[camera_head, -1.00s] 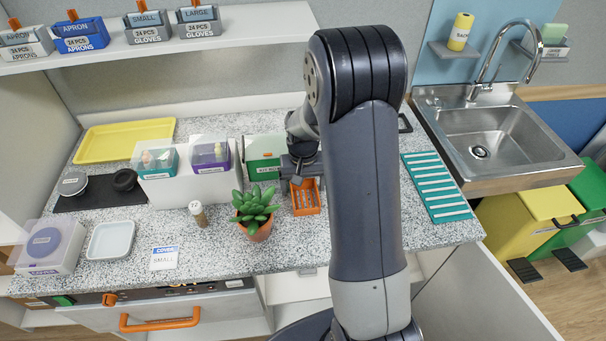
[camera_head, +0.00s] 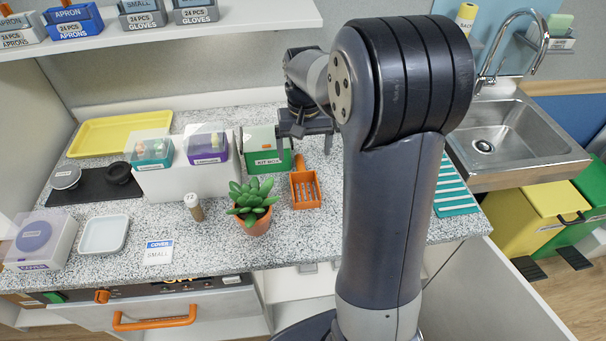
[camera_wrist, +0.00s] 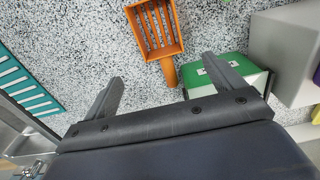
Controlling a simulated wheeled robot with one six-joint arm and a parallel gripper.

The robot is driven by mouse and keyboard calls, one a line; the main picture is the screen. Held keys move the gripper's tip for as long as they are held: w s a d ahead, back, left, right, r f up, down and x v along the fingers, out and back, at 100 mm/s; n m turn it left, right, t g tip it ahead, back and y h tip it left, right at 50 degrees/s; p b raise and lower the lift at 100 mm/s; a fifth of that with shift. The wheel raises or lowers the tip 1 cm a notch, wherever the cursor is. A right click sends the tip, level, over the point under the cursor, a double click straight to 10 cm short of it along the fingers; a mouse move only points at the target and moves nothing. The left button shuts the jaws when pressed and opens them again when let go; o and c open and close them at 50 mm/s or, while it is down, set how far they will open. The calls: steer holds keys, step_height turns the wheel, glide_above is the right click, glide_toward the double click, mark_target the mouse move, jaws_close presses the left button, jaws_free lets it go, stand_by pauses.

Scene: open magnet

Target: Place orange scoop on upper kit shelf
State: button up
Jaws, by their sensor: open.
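The orange slotted scoop (camera_head: 306,190) lies on the speckled counter, its handle pointing to the back. It also shows in the wrist view (camera_wrist: 156,32), with its handle toward my gripper. My gripper (camera_head: 305,138) is open and empty, above the counter behind the scoop's handle. In the wrist view its two fingers (camera_wrist: 162,78) are spread wide, with the handle end between them in the picture and not gripped. The white raised stand (camera_head: 185,182) holds two clear-lidded boxes, one teal and one purple. I cannot tell whether it is the upper kit shelf.
A green kit box (camera_head: 268,155) stands just left of my gripper. A potted succulent (camera_head: 252,205) stands left of the scoop. A teal striped mat (camera_head: 455,190) lies to the right, partly behind my arm. A wall shelf (camera_head: 190,38) holds glove and apron boxes.

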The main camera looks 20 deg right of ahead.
glide_above(303, 186)
steer(key=f, duration=0.5)
steer(key=shift+s+d, duration=0.15)
steer(key=shift+s, duration=0.05)
steer(key=shift+w+f+p, duration=0.2)
steer(key=shift+f+p, duration=0.7)
steer(key=shift+f, duration=2.15)
steer(key=c, duration=1.2)
steer(key=shift+o, duration=0.2)
steer(key=shift+r, duration=0.1)
step_height(303, 186, up, 10)
steer(key=b, duration=0.1)
